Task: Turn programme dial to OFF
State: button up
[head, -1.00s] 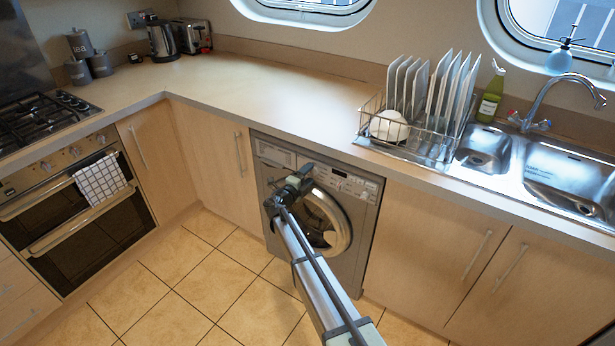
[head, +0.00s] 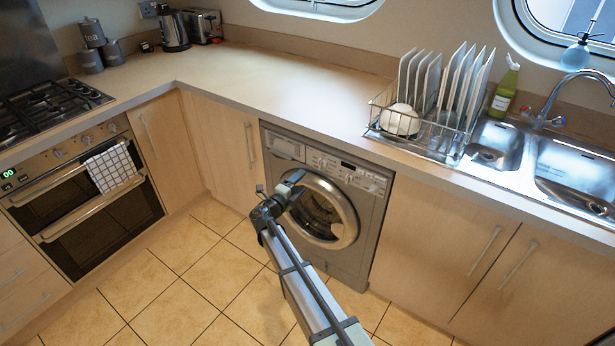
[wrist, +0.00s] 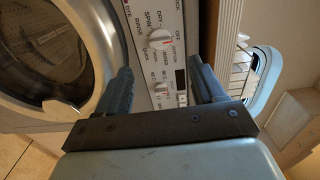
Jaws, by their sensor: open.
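The programme dial (wrist: 160,39) is a round white knob with a red mark, ringed by printed words, on the washing machine's panel in the wrist view. Its red mark points right and slightly down; the small print is hard to read. A smaller white knob (wrist: 162,88) sits below it. My gripper (wrist: 159,65) is open and empty, with one finger on each side of the panel strip and the dial just beyond the fingertips. In the head view my gripper (head: 279,184) is in front of the left part of the grey washing machine (head: 368,215), apart from the panel.
The machine's round door (head: 318,212) is shut, below the panel. The worktop (head: 280,85) overhangs above. Cupboards flank the machine, and an oven (head: 85,190) stands left. A dish rack (head: 435,135) and sink (head: 570,170) are at the right. The tiled floor is clear.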

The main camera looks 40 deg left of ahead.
jog(key=shift+s, duration=1.55)
jog(key=s+d+f+n+g+h, duration=0.2)
jog(key=s+d+f+n+g, duration=0.55)
jog(key=n, duration=0.95)
jog(key=s+d+f+n+g+h, duration=0.1)
jog(key=s+d+f+n+g, duration=0.55)
jog(key=d+f+n, duration=0.85)
jog(key=s+d+f+m+g+y, duration=0.1)
jog(key=s+d+f+m+g, duration=0.2)
jog(key=s+d, duration=0.5)
jog(key=s+d+f+m+g+y, duration=0.1)
jog(key=s+d+f+m+g, duration=0.3)
jog(key=d, duration=1.9)
jog(key=s+d+f+m+g+y, duration=0.1)
jog(key=s+d+f+m+g, duration=0.2)
jog(key=s+d+m, duration=0.4)
jog(key=s+d+f, duration=0.1)
jog(key=s+d, duration=0.3)
jog(key=d, duration=0.5)
jog(key=shift+s+g, duration=0.35)
jog(key=shift+g, duration=0.05)
